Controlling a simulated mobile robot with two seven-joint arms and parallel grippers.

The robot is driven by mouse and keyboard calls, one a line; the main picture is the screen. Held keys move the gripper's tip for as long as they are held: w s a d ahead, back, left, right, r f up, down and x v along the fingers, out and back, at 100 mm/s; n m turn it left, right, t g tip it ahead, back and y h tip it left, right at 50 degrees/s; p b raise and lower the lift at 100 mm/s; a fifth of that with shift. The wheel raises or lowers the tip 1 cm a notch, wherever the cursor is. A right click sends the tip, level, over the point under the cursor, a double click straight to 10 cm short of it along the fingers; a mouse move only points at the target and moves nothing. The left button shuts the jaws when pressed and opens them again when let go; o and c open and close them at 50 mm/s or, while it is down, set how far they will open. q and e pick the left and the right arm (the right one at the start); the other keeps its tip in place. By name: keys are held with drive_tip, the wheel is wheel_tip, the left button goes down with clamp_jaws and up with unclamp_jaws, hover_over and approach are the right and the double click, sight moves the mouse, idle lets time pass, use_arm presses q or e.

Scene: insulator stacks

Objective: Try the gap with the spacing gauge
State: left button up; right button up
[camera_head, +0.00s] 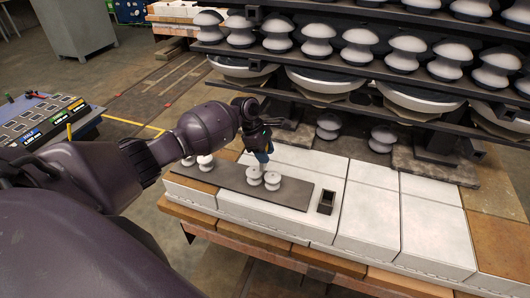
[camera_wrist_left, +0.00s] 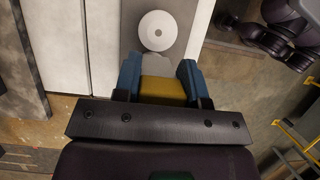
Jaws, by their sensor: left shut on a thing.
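My left gripper (camera_head: 262,152) is over the dark grey strip (camera_head: 292,190), just above a pair of white insulators (camera_head: 272,180). In the left wrist view its blue fingers (camera_wrist_left: 160,82) are shut on the spacing gauge, a yellow block (camera_wrist_left: 162,91) with a paler grey part beyond it. The grey part points to a round white insulator top (camera_wrist_left: 158,28); I cannot tell whether they touch. The gauge is hardly visible in the head view. Another pair of white insulators (camera_head: 205,162) stands further left on the strip. My right gripper is not in view.
A small black open holder (camera_head: 326,202) stands on the white blocks (camera_head: 368,220), right of the strip. Behind rise dark racks (camera_head: 400,75) with many insulators. A blue-edged table (camera_head: 45,118) is at the left. The white blocks at right are clear.

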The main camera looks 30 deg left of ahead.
use_arm(q)
drive_tip(key=shift+r+p, duration=0.8)
drive_tip(key=shift+r, duration=0.05)
drive_tip(key=shift+r+p, duration=0.85)
drive_tip(key=shift+p, duration=0.4)
drive_tip(key=shift+r, duration=1.5)
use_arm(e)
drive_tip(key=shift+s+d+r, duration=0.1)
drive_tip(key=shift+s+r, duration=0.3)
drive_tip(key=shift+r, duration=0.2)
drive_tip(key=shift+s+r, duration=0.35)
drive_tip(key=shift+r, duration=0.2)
